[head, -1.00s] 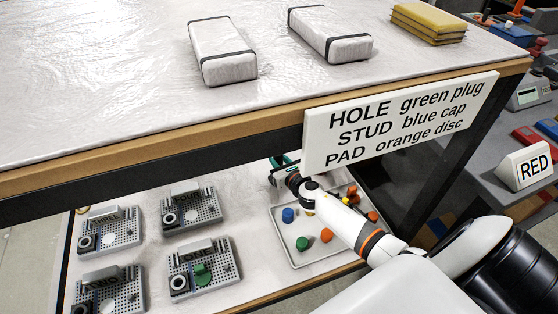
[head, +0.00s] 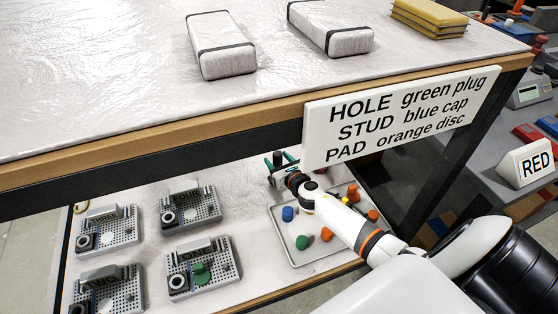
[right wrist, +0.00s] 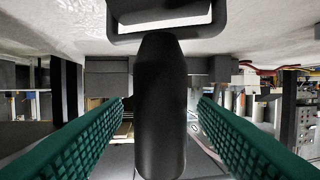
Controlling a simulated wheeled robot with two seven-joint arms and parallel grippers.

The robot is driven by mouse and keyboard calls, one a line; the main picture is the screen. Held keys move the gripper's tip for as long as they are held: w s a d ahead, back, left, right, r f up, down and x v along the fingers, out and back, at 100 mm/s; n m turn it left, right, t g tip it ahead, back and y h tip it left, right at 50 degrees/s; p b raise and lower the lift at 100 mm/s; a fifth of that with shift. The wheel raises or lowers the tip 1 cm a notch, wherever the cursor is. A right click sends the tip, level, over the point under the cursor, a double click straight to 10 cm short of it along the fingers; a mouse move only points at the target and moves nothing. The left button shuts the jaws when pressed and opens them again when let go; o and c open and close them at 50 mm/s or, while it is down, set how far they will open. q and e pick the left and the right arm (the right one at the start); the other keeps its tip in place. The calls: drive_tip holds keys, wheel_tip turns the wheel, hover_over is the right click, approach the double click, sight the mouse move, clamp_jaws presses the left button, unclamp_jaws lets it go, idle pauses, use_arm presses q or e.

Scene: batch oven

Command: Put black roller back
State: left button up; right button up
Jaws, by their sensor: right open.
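The black roller (right wrist: 160,105) shows large in the right wrist view as a dark, rounded upright shape, with a dark frame (right wrist: 118,38) at its upper end against the pale surface. In the head view its dark end (head: 277,158) shows small beside the sign's left edge. My right gripper (head: 284,163) is open over the lower shelf, partly hidden by the sign. In the right wrist view its green ridged fingers (right wrist: 160,125) stand on either side of the roller, with gaps showing. Whether the roller is fully seated in the frame I cannot tell. My left gripper is not in view.
A tray (head: 297,262) of coloured parts lies under my right forearm. Several grey perforated fixtures (head: 205,212) stand left on the lower shelf. The upper shelf's edge (head: 150,147) and the sign (head: 400,118) overhang my gripper. Wrapped blocks (head: 222,50) lie above.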

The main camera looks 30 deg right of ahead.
drive_tip(key=p+v, duration=0.1)
drive_tip(key=v, duration=1.1)
